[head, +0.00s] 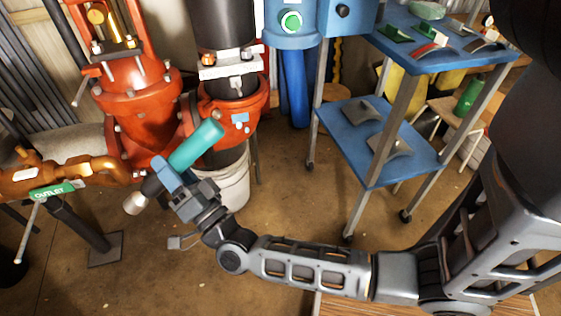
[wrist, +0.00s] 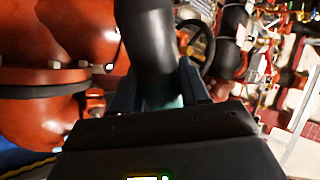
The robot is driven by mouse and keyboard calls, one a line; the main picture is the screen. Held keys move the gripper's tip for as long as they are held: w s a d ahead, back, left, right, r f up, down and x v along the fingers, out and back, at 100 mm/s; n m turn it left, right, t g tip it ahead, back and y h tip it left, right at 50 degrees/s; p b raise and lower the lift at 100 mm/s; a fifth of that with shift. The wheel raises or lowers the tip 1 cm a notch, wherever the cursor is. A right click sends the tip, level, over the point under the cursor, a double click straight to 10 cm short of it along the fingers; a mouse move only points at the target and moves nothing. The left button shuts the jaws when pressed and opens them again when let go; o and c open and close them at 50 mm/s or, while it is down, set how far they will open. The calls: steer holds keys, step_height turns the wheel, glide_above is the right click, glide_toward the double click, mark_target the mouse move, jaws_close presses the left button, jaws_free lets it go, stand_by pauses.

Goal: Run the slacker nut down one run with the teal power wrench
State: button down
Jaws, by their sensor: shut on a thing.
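My gripper (head: 172,174) is shut on the teal power wrench (head: 197,146) in the head view. The wrench lies slanted across the jaws, teal end up to the right, dark neck and pale socket end (head: 135,203) down to the left. It is in front of the red pipework, and its socket end appears to be on no nut. In the wrist view a dark part of the wrench (wrist: 151,48) rises between the fingers, with a sliver of teal below. Bolts and nuts show on the red flange (head: 236,112) and the pipe clamp (head: 231,62). I cannot tell which nut is slacker.
A white bucket (head: 236,183) stands behind my gripper. An orange outlet valve (head: 66,176) with a green label is at left. A blue two-tier cart (head: 345,158) stands at right with grey parts on it. The floor between bucket and cart is clear.

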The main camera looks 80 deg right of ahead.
steer(key=s+d+m+g+h+b, duration=0.3)
steer(key=s+d+m+g+h, duration=0.3)
steer(key=s+m+g, duration=0.3)
steer(key=s+d+f+m+g+h+b, duration=0.1)
steer(key=s+d+m+g+h, duration=0.4)
steer(key=g, duration=1.5)
steer(key=s+d+m+b, duration=0.1)
steer(key=s+d+m, duration=0.1)
steer(key=s+m, duration=0.3)
steer(key=shift+d+f+m+h+b, duration=0.2)
steer(key=shift+f+m+h+b, duration=0.15)
steer(key=shift+m, duration=2.05)
